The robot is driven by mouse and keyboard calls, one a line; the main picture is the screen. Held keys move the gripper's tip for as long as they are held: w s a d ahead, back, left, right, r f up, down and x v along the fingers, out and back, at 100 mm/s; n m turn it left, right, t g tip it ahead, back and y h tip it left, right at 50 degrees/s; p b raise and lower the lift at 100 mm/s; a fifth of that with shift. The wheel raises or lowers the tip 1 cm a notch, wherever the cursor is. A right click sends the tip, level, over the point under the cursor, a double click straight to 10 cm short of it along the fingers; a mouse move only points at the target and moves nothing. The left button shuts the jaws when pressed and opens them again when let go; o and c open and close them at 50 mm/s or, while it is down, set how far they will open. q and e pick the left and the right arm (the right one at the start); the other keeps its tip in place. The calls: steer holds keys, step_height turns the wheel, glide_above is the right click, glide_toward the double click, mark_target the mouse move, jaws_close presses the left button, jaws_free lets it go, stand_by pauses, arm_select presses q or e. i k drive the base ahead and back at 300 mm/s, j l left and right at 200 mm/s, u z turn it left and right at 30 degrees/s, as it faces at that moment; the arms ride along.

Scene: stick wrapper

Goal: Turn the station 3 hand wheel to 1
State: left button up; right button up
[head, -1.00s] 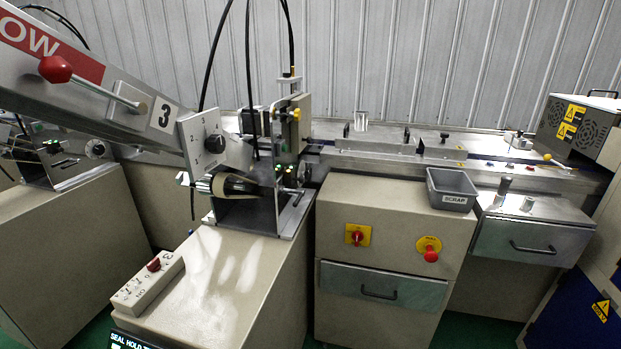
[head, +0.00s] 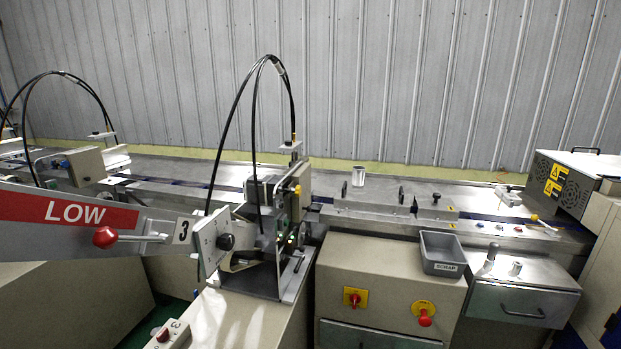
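The station with the label 3 (head: 183,231) stands left of centre in the head view. Its long grey arm with a red LOW panel (head: 68,211) comes in from the left edge and carries a red ball lever (head: 105,237). At the arm's right end is a pale square plate (head: 208,246) with small marks and a black round knob (head: 226,242). I cannot read the marks or the knob's setting, and cannot tell for sure that this knob is the hand wheel. Neither of my grippers shows in the head view.
A grey scrap bin (head: 441,254) sits on the cabinet (head: 385,278) at centre right. A grey box with yellow warning labels (head: 562,186) stands at far right. Black cables (head: 238,120) arch above the station. A small switch box (head: 168,336) is at the bottom left.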

mark_target(308, 235)
steer(key=i+l, duration=0.2)
steer(key=i+l+u, duration=0.1)
steer(key=l, duration=0.35)
steer(key=i+l+u, duration=0.1)
steer(key=l, duration=0.25)
steer(key=i+l, duration=0.3)
steer(key=i+l+u, duration=0.1)
steer(key=l, duration=0.3)
